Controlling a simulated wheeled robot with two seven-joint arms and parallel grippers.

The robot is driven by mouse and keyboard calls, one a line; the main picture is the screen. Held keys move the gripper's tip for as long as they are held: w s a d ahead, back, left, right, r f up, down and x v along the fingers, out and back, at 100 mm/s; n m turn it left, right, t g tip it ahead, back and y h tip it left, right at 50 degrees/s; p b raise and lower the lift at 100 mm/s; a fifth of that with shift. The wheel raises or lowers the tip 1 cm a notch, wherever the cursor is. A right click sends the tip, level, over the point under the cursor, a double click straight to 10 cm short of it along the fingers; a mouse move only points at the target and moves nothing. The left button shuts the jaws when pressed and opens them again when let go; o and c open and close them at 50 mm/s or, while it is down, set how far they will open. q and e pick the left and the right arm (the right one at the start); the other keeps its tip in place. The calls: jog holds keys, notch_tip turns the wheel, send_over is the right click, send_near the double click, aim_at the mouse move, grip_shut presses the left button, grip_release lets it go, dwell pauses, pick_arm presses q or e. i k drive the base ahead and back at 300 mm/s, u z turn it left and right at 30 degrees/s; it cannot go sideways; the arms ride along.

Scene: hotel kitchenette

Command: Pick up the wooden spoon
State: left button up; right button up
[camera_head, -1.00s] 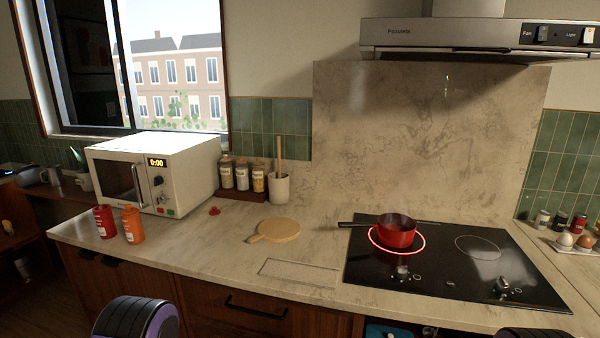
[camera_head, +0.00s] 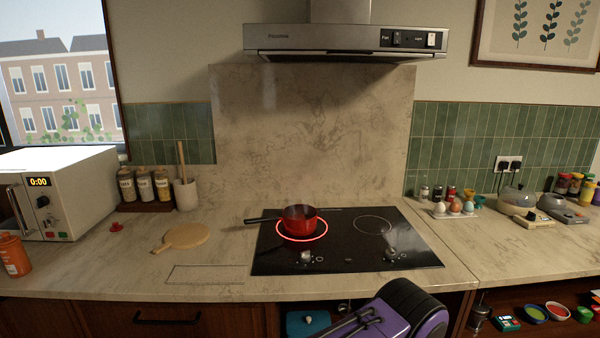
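The wooden spoon (camera_head: 181,160) stands upright in a pale utensil crock (camera_head: 186,195) at the back of the counter, against the green tiles. Only its long light handle shows; its lower part is hidden inside the crock. A purple and black part of my arm shows at the bottom edge, right of centre, well away from the crock. No fingertips of either gripper are in view.
Spice jars (camera_head: 143,187) on a dark rack stand left of the crock, beside the microwave (camera_head: 66,190). A round wooden board (camera_head: 187,237) lies in front. A red pot (camera_head: 299,219) sits on a glowing hob ring (camera_head: 302,238). The counter between board and hob is mostly clear.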

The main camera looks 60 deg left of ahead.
aim_at(179, 144)
jog(key=z, duration=0.85)
jog(key=k, duration=1.55)
jog(key=u, duration=1.9)
